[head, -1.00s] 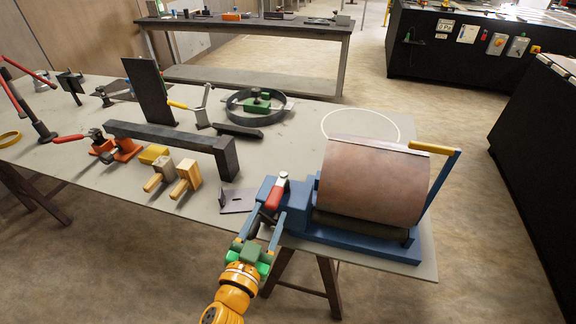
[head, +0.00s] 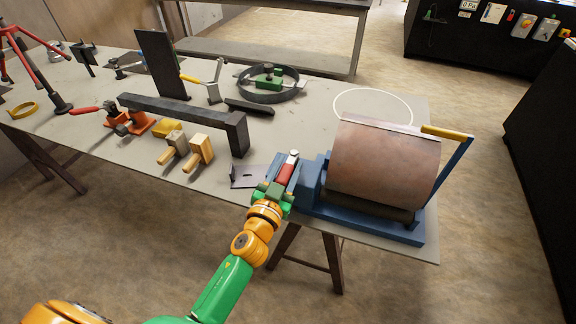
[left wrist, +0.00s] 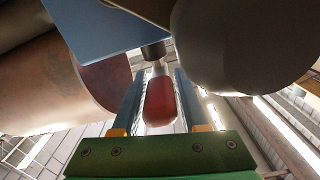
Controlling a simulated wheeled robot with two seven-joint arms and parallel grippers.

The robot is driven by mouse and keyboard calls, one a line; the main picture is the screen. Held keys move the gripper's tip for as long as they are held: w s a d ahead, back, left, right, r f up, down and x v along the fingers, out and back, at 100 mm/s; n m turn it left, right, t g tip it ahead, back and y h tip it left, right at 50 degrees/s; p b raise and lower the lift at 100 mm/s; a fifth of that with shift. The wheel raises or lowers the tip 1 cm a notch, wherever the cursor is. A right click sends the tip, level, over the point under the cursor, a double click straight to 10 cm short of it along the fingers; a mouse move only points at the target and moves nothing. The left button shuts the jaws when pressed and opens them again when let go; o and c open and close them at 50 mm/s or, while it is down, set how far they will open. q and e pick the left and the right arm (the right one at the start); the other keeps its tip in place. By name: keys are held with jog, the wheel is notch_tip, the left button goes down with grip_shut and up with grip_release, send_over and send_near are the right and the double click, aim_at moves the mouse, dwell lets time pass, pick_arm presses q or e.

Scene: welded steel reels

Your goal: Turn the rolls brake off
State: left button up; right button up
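The rolls (head: 375,222) stand on the front right corner of the table, with a blue frame and a curved copper-brown sheet (head: 385,165) over them. The brake lever with a red grip (head: 285,174) and pale metal end is at their left end. My left gripper (head: 280,180) is at this lever. In the left wrist view the red grip (left wrist: 160,102) lies between the two fingers (left wrist: 161,100), with a narrow gap on each side, so the gripper looks open around it. The fingertips are partly hidden in the head view. My right gripper is not in view.
A yellow-ended handle (head: 447,132) rises at the right of the rolls. A white circle marks a clear patch of table (head: 373,103) behind.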

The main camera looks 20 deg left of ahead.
pick_arm(q)
grip_shut()
dwell(1.2)
